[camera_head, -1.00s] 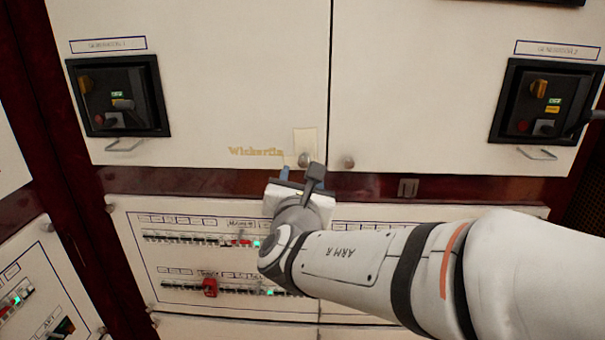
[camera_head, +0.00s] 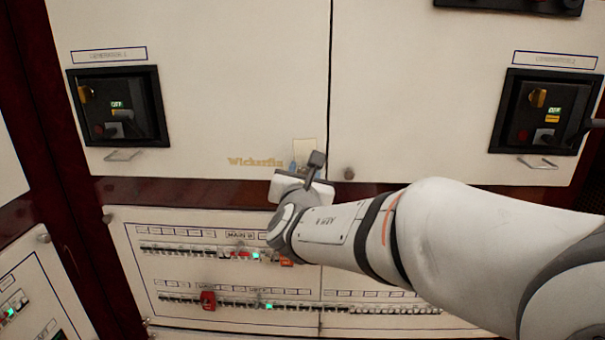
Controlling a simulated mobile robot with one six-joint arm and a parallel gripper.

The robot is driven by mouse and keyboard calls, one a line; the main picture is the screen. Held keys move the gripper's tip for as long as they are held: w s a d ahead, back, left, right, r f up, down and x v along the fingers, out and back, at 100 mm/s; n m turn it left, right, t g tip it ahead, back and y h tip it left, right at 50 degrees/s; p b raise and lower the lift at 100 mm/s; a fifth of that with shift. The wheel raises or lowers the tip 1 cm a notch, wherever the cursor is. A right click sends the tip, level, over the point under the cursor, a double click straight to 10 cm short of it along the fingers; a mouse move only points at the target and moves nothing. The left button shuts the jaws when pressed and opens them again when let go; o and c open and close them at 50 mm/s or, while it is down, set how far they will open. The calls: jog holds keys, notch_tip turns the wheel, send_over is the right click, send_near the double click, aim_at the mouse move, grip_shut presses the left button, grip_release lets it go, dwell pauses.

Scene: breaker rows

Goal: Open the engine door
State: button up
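Two large white upper doors fill the top of the view, the left door (camera_head: 215,75) and the right door (camera_head: 450,80), parted by a narrow seam. Both look shut. No readable label tells me which is the engine door. The right door has a small round knob (camera_head: 349,173) near its lower inner corner. My gripper (camera_head: 300,168) is at the lower inner corner of the left door, over the place of that door's knob, which is hidden. A bit of blue fingertip shows; I cannot tell whether the fingers are open or touch the knob.
Black generator control boxes sit in the left door (camera_head: 118,105) and right door (camera_head: 545,112), each above a small wire handle. Below a dark red rail (camera_head: 150,190) is a breaker panel (camera_head: 130,225) with several switch rows and a red switch (camera_head: 208,300). My arm covers the lower right.

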grip_shut()
dwell(1.1)
